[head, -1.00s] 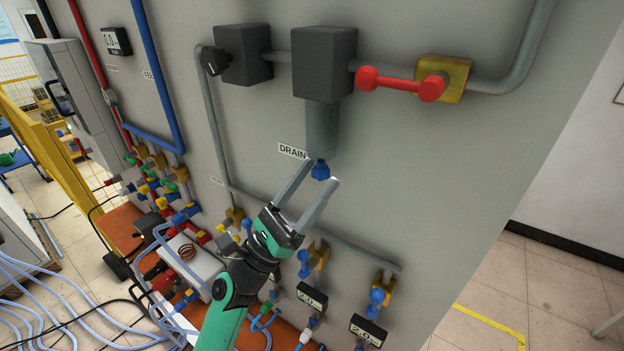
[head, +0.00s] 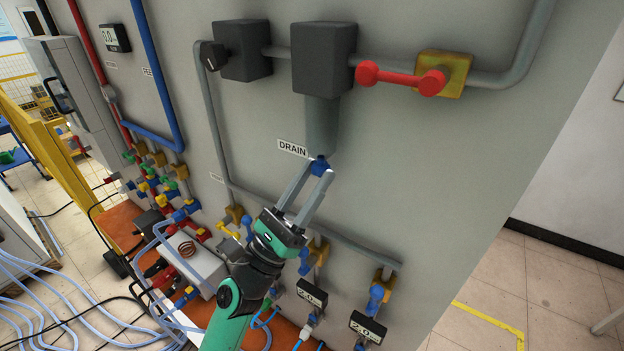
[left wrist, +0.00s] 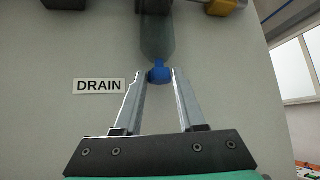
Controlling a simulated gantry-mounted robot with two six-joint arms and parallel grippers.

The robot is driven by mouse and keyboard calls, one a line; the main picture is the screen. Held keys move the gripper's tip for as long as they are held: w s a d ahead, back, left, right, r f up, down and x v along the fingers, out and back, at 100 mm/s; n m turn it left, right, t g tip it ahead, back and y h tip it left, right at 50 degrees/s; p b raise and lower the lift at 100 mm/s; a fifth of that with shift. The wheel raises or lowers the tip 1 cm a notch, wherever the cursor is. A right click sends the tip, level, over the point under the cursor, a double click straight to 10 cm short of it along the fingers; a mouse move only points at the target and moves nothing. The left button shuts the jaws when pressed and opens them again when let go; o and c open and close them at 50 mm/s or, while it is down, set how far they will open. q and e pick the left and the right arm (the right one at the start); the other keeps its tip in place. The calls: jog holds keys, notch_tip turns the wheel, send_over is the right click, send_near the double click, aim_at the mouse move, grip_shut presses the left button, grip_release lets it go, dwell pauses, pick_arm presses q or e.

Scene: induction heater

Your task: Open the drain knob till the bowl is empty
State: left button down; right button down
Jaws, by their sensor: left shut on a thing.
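The blue drain knob (head: 319,160) sits at the bottom tip of the grey, tapering bowl (head: 322,125), beside the DRAIN label (head: 292,148). In the left wrist view the knob (left wrist: 159,73) shows between the fingertips, under the translucent-looking grey bowl (left wrist: 158,35). My left gripper (head: 320,167) reaches up from below and is shut on the knob, with a finger on each side. Whether any liquid is inside the bowl cannot be told. My right gripper is not in view.
A dark box (head: 323,60) is above the bowl. A red-handled valve (head: 400,78) is to its right. Several valves with blue handles (head: 376,295) and small displays (head: 368,328) are lower on the panel. The panel right of the knob is clear.

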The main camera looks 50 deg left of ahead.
pick_arm(q)
jog(key=n+y, duration=0.1)
jog(key=y, duration=0.2)
jog(key=n+g+y+b, duration=0.1)
jog(key=y, duration=0.2)
jog(key=n+y, duration=0.2)
jog(key=y, duration=0.1)
jog(key=shift+d+f, duration=0.1)
jog(key=shift+d, duration=0.3)
jog(key=shift+w+d+n+g+y+b, duration=0.1)
jog(key=shift+n+g+y+b, duration=0.7)
jog(key=shift+y, duration=1.1)
jog(key=shift+w+d+n+g+y+b, duration=0.1)
jog(key=shift+n+g+y+b, duration=0.2)
jog(key=shift+n+g+y, duration=1.05)
jog(key=shift+m+y, duration=0.35)
jog(key=shift+y, duration=0.2)
jog(key=c, duration=0.5)
grip_release()
